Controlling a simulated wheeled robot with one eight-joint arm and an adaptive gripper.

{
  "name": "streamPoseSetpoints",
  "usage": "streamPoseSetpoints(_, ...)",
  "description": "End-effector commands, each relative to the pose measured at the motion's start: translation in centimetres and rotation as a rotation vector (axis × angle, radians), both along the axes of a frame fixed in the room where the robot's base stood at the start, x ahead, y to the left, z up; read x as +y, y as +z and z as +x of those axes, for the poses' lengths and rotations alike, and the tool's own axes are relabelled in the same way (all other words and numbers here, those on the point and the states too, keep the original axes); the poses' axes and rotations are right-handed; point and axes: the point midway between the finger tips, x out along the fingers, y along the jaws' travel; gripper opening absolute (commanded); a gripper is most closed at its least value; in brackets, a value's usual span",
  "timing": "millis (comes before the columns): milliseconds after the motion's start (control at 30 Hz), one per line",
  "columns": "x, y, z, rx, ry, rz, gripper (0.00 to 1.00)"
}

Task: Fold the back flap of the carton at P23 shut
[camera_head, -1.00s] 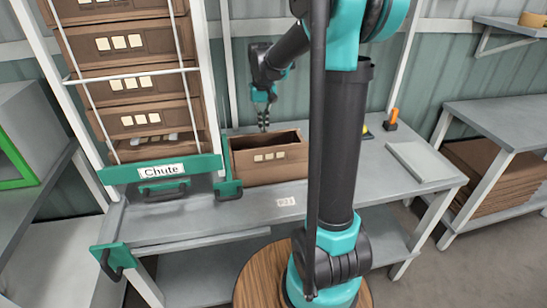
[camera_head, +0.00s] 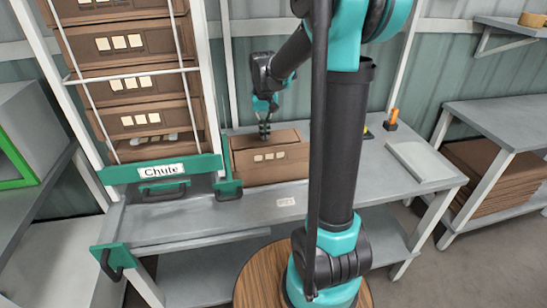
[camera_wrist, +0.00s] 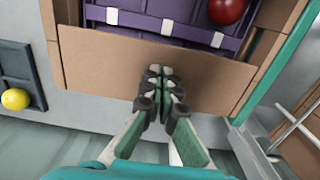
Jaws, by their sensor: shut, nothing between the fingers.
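The brown carton (camera_head: 270,168) stands on the grey bench beside the chute, behind a small blurred label (camera_head: 286,201). Its back flap (camera_wrist: 95,70) leans inward in the wrist view and covers the back part of the opening. Beyond the flap's edge, a purple interior (camera_wrist: 130,20) with white tabs and a red tomato (camera_wrist: 226,10) show. My gripper (camera_head: 265,134) is over the carton top. In the wrist view my gripper (camera_wrist: 160,72) is shut and empty, with its tips against or just over the flap; contact is unclear.
The chute (camera_head: 160,170), with stacked cartons and a green front bar, is close on the carton's left. A yellow ball (camera_wrist: 15,98) sits on a dark pad beside the carton. An orange-topped object (camera_head: 391,120) and a flat pale panel (camera_head: 412,160) lie to the right. The bench front is clear.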

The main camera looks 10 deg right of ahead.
Motion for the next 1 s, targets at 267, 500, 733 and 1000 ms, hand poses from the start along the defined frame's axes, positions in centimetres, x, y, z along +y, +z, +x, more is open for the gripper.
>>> streamPoseSetpoints(267,0.0,2.0,0.0,0.000,0.000,0.000,0.00)
streamPoseSetpoints(500,0.0,4.1,0.0,0.000,0.000,0.000,0.00)
streamPoseSetpoints(733,0.0,6.2,0.0,0.000,0.000,0.000,0.00)
streamPoseSetpoints(1000,0.0,7.9,0.0,0.000,0.000,0.000,0.00)
